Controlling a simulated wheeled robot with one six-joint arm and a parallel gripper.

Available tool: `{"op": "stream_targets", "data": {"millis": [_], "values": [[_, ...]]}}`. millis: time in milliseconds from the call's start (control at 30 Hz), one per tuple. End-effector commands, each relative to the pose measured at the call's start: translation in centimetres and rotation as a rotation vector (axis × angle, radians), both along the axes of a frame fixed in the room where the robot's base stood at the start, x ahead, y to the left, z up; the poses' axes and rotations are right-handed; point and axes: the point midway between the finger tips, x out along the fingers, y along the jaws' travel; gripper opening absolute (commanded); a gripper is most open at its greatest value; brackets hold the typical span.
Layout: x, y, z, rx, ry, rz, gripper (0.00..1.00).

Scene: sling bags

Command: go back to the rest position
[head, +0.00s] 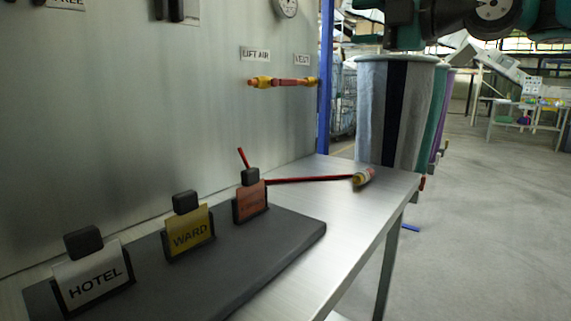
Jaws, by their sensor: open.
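Parts of my own arm, dark and teal, cross the top right of the head view. I cannot make out my gripper's fingers among them, so the jaws are out of sight. A large grey sling bag (370,115) with a dark stripe hangs upright just below the arm parts, behind the table's far end. A green bag (437,110) and a purple one show partly behind it.
A steel table (292,287) carries a dark mat (270,255) with the HOTEL tag (95,283), WARD tag (188,234) and a red tag (250,203) in black holders. Floor at right is clear.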

Motion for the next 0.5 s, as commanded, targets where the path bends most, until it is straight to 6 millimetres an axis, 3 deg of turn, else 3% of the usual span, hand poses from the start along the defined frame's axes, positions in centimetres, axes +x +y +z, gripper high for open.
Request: {"op": "stream_targets", "data": {"millis": [367,500], "values": [[-1.9,0.6,-6.7,0.060,0.343,-0.048,0.47],[-3.5,1.4,-10.7,0.091,0.540,-0.081,0.47]]}}
